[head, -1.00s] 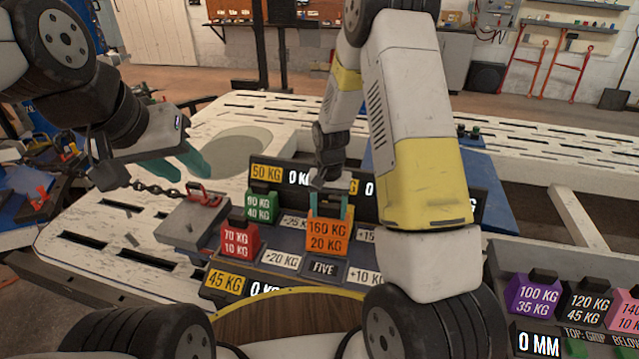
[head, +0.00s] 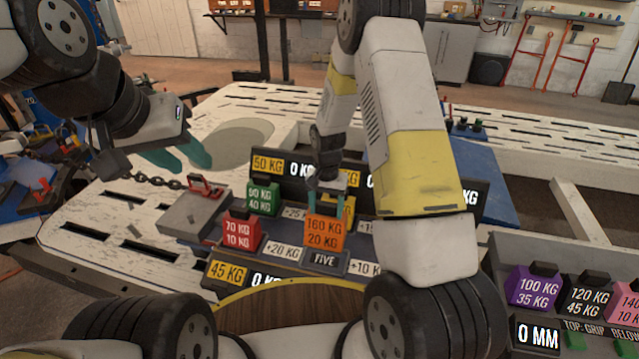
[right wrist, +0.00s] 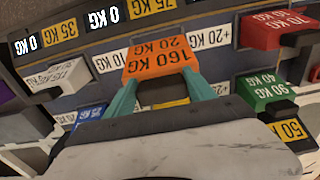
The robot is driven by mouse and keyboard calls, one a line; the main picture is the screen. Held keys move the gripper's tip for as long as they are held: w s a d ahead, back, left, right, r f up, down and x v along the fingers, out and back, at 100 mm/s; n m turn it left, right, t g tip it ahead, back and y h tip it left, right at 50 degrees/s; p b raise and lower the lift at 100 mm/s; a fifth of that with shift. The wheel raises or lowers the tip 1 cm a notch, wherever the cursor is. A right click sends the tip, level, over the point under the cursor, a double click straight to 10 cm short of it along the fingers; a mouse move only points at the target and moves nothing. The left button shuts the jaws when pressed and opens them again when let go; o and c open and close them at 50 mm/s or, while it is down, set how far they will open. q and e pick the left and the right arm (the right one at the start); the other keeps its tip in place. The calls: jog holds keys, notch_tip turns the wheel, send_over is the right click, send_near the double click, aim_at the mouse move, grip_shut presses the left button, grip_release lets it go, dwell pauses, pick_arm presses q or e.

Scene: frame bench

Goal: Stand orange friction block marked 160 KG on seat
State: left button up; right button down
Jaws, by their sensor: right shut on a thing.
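The orange friction block marked 160 KG / 20 KG (head: 324,236) is upright at the middle of the dark labelled rack, just behind the FIVE plate (head: 325,259). My right gripper (head: 325,203) is shut on its upper part from above. In the right wrist view the orange block (right wrist: 160,62) sits between the teal fingers. I cannot tell whether its base touches a seat; the seat under it is hidden. My left gripper (head: 180,155) hangs empty over the white bench at left, its teal fingers apart.
A red 70 KG block (head: 241,234) and a green 90 KG block (head: 262,198) stand left of the orange one. A yellow piece (head: 348,209) shows close behind it. Purple (head: 535,287) and black (head: 586,296) blocks stand in a rack at right. A chained grey plate (head: 195,210) lies at left.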

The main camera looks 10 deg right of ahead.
aim_at(326, 231)
jog(key=shift+f, duration=4.8)
jog(key=shift+c, duration=1.2)
grip_release()
